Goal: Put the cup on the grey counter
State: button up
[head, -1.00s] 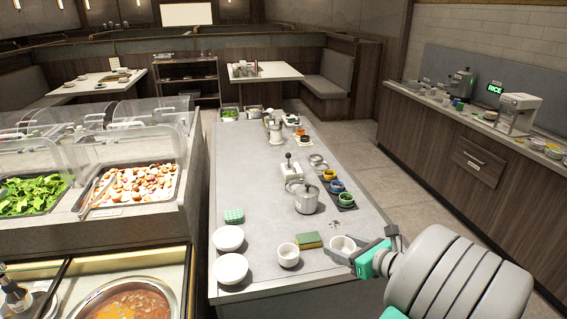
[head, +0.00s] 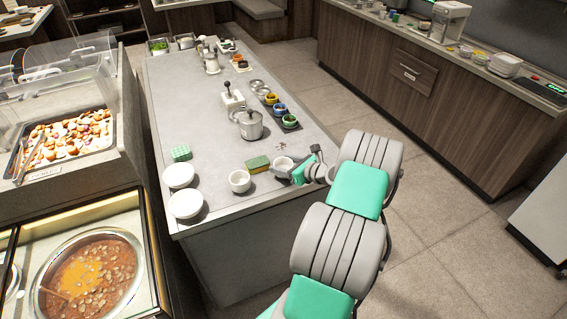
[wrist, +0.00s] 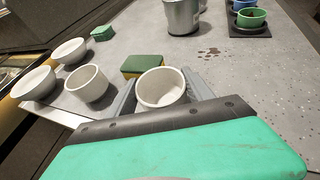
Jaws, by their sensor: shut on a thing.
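A small white cup (head: 284,163) is held by my gripper (head: 287,171) at the right edge of the grey counter (head: 215,130). In the wrist view the cup (wrist: 162,86) is upright and empty between the two grey fingers of my gripper (wrist: 161,94). I cannot tell whether its base touches the counter; its lower part is hidden by the gripper. A second white cup (head: 240,181) stands on the counter to the left, apart from the gripper.
A green-and-yellow sponge (head: 258,164) lies close beside the held cup. Two white bowls (head: 179,176) and a green checked block (head: 181,153) are farther left. A metal pot (head: 248,125) and a dark tray of coloured bowls (head: 290,122) stand behind. Bare counter shows around the dark spots.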

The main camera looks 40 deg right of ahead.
jog(key=shift+f, duration=0.2)
jog(key=o, duration=1.4)
jog(key=shift+r, duration=0.1)
